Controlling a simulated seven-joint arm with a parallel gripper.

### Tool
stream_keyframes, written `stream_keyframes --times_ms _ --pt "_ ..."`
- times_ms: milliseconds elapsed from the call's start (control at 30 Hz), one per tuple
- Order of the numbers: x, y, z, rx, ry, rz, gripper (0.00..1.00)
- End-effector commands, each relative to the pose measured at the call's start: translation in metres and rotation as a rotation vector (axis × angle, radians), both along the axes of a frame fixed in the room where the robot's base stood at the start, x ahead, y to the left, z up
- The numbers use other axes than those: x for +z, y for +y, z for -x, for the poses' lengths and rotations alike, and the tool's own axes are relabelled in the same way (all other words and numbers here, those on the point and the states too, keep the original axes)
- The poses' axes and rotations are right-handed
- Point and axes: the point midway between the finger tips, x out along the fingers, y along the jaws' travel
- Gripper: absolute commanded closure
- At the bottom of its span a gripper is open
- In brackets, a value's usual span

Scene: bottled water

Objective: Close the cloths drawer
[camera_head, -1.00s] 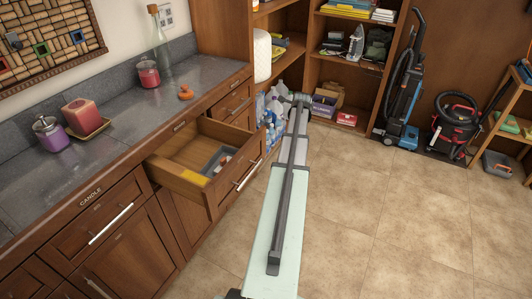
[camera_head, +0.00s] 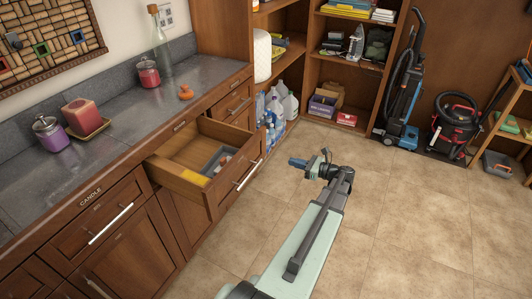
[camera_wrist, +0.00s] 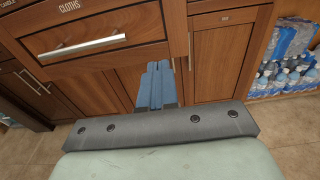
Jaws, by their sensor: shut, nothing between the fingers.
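The cloths drawer (camera_head: 222,192) is pulled out from the wooden counter in the head view. A yellow item and a grey tray-like item lie inside it. In the wrist view its front (camera_wrist: 110,30) shows the label "CLOTHS" and a silver bar handle (camera_wrist: 82,46). My gripper (camera_head: 297,162) is in the head view, to the right of the drawer front and apart from it. Its blue fingers (camera_wrist: 155,85) show in the wrist view, pressed together with nothing between them. They point at the cabinet front, right of the handle in that view.
The grey counter (camera_head: 200,75) holds candles (camera_head: 85,115), jars and a bottle. Bottles and jugs (camera_head: 280,110) fill the lower shelf beyond the drawer. A blue vacuum cleaner (camera_head: 402,100) stands at the back. The tiled floor (camera_head: 420,230) is clear to the right.

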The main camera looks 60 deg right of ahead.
Motion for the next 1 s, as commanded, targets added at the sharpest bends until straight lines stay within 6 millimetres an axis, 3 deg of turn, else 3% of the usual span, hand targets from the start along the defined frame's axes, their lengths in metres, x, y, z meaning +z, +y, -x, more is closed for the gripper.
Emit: stream_keyframes --times_ms 167,367,1000 --pt "0.009 0.008 0.008 -0.003 -0.086 0.004 1.0" --pt "0.01 0.009 -0.005 -0.001 -0.094 0.005 1.0" --pt "0.009 0.008 -0.103 -0.002 -0.091 0.004 1.0"
